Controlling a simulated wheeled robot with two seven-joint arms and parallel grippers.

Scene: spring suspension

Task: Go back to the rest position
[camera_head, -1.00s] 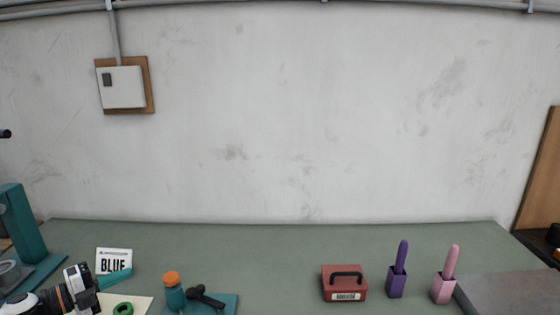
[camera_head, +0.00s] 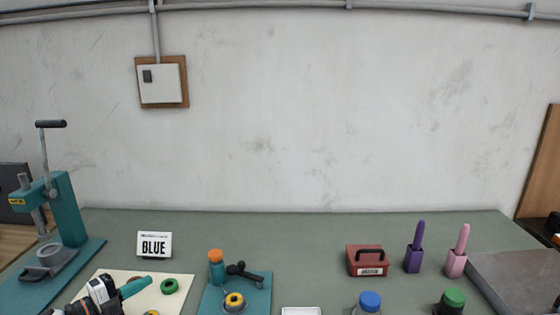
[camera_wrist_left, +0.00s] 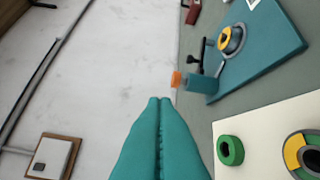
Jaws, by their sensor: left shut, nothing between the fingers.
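My left gripper (camera_head: 137,287) comes in at the lower left of the head view, above a cream mat (camera_head: 178,293). Its teal fingers are shut with nothing between them. In the left wrist view the fingers (camera_wrist_left: 158,105) lie pressed together, pointing toward the wall and the table edge. My right gripper is not in view.
A lever press (camera_head: 66,215) stands at left. A BLUE sign (camera_head: 154,245), green ring (camera_head: 169,286) and teal fixture board (camera_head: 258,297) are near my gripper. A red box (camera_head: 367,261), purple holder (camera_head: 413,260), pink holder (camera_head: 456,264), and blue-capped (camera_head: 370,301) and green-capped (camera_head: 453,298) containers stand right.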

